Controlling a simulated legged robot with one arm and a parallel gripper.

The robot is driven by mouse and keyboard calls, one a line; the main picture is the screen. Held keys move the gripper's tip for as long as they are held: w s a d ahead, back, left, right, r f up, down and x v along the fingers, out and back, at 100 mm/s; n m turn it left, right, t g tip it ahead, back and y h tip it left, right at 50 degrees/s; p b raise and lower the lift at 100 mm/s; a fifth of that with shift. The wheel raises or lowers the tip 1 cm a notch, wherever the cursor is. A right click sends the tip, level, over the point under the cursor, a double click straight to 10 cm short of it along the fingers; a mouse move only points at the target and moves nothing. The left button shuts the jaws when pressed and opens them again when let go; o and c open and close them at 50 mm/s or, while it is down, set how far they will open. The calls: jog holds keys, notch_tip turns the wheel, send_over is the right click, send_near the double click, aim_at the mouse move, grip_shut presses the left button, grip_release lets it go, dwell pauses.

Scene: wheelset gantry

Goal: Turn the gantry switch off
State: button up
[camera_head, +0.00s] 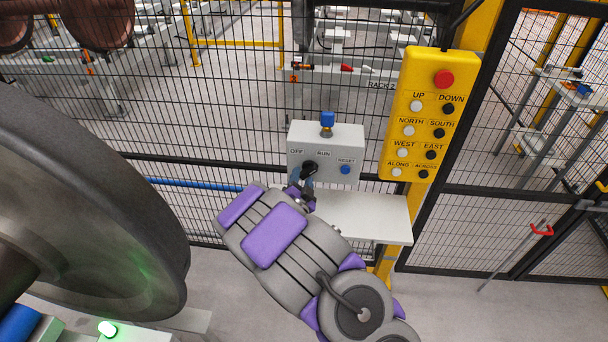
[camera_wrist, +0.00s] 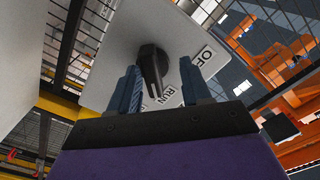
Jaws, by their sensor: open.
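The gantry switch is a black rotary knob (camera_head: 310,167) on the front of a white control box (camera_head: 342,137), below the labels OFF and RUN.
The box has a blue RESET button (camera_head: 345,170) and a blue-topped part (camera_head: 327,121). A white shelf (camera_head: 365,218) lies below. A yellow pendant (camera_head: 428,118) with a red button hangs right. Mesh fence stands behind. A large wheel (camera_head: 90,210) fills the left.

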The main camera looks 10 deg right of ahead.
aim_at(306, 174)
jog(key=w+d, duration=0.1)
jog(key=d, duration=0.2)
jog(key=w+d, duration=0.1)
jog(key=shift+w+d, duration=0.25)
jog(key=shift+w, duration=0.05)
jog(key=shift+w+a, duration=0.1)
jog(key=shift+a, duration=1.05)
jog(key=shift+c, duration=1.6)
jog(key=shift+d+r, duration=0.1)
jog(key=shift+d, duration=0.3)
jog(key=c, duration=0.3)
jog(key=shift+d, duration=0.1)
jog(key=shift+c, duration=0.7)
